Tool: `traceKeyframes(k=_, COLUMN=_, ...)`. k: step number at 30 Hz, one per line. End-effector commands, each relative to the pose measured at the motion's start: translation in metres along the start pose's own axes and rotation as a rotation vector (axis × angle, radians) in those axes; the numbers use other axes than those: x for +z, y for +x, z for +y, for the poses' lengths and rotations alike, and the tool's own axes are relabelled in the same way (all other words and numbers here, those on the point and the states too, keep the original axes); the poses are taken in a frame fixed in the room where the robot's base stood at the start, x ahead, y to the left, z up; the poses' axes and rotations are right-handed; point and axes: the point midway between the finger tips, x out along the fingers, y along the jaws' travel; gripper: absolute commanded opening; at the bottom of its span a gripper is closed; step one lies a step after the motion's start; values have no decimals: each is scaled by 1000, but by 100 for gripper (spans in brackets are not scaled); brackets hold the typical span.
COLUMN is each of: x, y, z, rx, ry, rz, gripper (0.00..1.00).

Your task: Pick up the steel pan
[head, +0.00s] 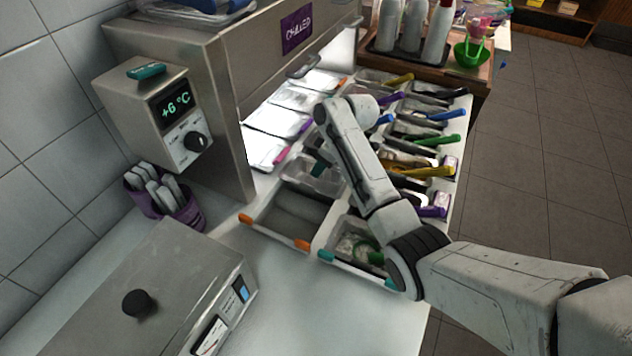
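Several steel pans sit in rows on the counter. One wide steel pan (292,213) with orange end pieces stands at the near left of the rows and looks empty. Beside it, a pan (352,243) with teal end pieces holds pale and green contents, partly hidden by my arm. A smaller clear-looking pan (312,178) lies behind them. The frame does not show which one is the task's pan. My arm reaches in from the lower right over the pans, with its wrist above the middle rows. I see no gripper fingers; they are hidden behind my arm.
A steel cabinet (222,110) marked CHILLED stands behind the left pans, with a +6 °C display box (160,100). A lidded steel box (165,270) and a purple holder (188,212) are at left. White bottles (412,30) and a green bowl (470,54) stand at the back.

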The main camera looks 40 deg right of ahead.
Motion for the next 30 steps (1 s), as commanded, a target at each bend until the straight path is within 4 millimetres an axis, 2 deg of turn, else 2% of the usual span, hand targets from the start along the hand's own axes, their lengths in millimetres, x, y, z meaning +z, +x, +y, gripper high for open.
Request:
traceKeyframes(k=3, x=0, y=0, z=0, rx=0, ry=0, rz=0, gripper=32)
traceKeyframes(k=13, x=0, y=-1, z=0, rx=0, ry=0, rz=0, gripper=0)
traceKeyframes(k=30, x=0, y=-1, z=0, rx=0, ry=0, rz=0, gripper=0)
